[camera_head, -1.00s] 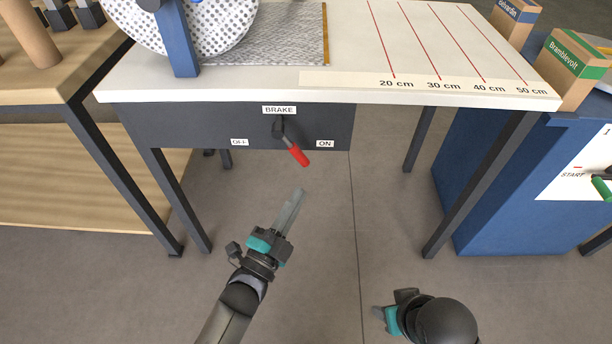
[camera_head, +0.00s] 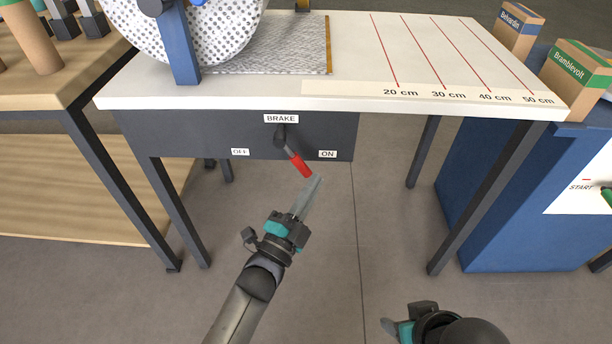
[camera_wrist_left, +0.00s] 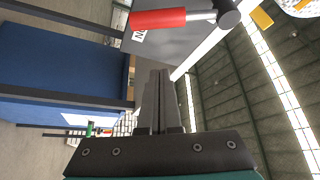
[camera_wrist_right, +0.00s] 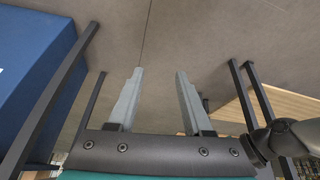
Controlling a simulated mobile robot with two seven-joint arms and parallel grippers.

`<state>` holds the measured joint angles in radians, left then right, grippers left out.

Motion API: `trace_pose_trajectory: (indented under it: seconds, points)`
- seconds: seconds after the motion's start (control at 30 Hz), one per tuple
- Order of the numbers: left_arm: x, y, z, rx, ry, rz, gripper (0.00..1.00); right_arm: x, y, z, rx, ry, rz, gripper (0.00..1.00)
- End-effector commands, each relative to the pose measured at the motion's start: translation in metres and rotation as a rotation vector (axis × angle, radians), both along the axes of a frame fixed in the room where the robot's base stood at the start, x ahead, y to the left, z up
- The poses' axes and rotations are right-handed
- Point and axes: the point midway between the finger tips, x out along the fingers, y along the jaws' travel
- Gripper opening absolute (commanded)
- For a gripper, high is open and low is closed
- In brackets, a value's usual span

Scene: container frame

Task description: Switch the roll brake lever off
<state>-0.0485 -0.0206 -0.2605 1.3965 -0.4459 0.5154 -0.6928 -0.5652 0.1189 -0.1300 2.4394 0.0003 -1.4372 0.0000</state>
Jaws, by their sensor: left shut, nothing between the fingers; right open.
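The brake lever has a dark pivot and a red handle (camera_head: 300,165) on the dark front panel (camera_head: 220,135) of the table. It hangs down and to the right, toward the ON label (camera_head: 327,154); the OFF label (camera_head: 240,152) is to the left. My left gripper (camera_head: 317,180) is shut and empty, its tips just below and right of the handle's end. In the left wrist view the red handle (camera_wrist_left: 158,19) lies beyond the fingertips (camera_wrist_left: 158,75), apparently apart from them. My right gripper (camera_wrist_right: 157,75) is open and empty, low over the floor.
The white tabletop (camera_head: 350,92) overhangs the panel, with a patterned roll (camera_head: 220,35) on it. Table legs (camera_head: 182,200) stand on both sides. A wooden shelf unit (camera_head: 80,210) is at left, a blue cabinet (camera_head: 530,200) at right. Below the panel is open floor.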

Motion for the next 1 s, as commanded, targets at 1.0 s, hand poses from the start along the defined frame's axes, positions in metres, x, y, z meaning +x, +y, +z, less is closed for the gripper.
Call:
trace_pose_trajectory:
  seconds: [1.0]
  points:
    - [0.046, 0.013, -0.008, 0.001, 0.001, 0.0, 0.0, 0.05, 0.062, -0.003, 0.203, -0.46, 0.084, 0.5]
